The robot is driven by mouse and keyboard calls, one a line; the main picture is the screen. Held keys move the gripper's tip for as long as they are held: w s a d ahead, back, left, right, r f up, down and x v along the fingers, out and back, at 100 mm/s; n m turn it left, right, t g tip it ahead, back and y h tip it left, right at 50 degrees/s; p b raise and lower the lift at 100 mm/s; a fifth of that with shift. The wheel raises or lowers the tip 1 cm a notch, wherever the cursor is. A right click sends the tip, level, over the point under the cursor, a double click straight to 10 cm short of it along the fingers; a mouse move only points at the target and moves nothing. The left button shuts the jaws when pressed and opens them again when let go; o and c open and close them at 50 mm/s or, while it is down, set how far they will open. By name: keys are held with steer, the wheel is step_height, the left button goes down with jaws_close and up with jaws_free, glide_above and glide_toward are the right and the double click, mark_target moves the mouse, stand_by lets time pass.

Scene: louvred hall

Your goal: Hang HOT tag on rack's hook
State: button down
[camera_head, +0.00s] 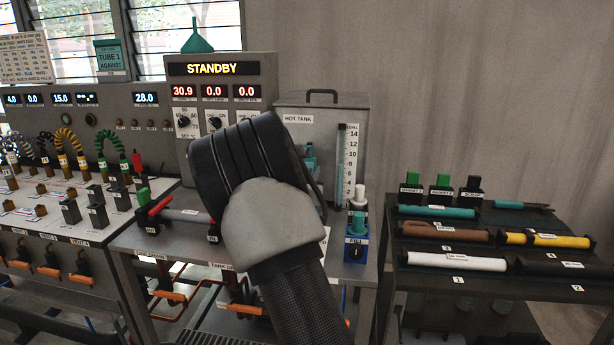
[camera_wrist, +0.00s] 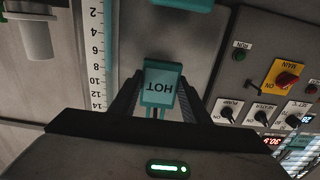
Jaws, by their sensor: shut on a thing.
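The HOT tag (camera_wrist: 159,88) is a small teal plate with dark letters, upside down in the wrist view. My gripper (camera_wrist: 158,80) is shut on it, one dark finger on each side. The tag is in front of the grey hot tank (camera_wrist: 150,40). A teal fitting (camera_head: 310,160) shows beside my wrist at the tank front. I cannot make out the rack's hook in either view.
The tank's level scale (camera_head: 347,165) stands right of my wrist. The control box (camera_head: 222,95) reads STANDBY, behind and left. A blue FILL block (camera_head: 356,240) stands on the bench. The right shelf (camera_head: 400,262) holds several coloured tubes. A teal TUBE 1 card (camera_head: 112,60) is back left.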

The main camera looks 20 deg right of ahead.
steer(key=v, duration=1)
steer(key=shift+s+a, duration=0.2)
steer(key=shift+a, duration=0.1)
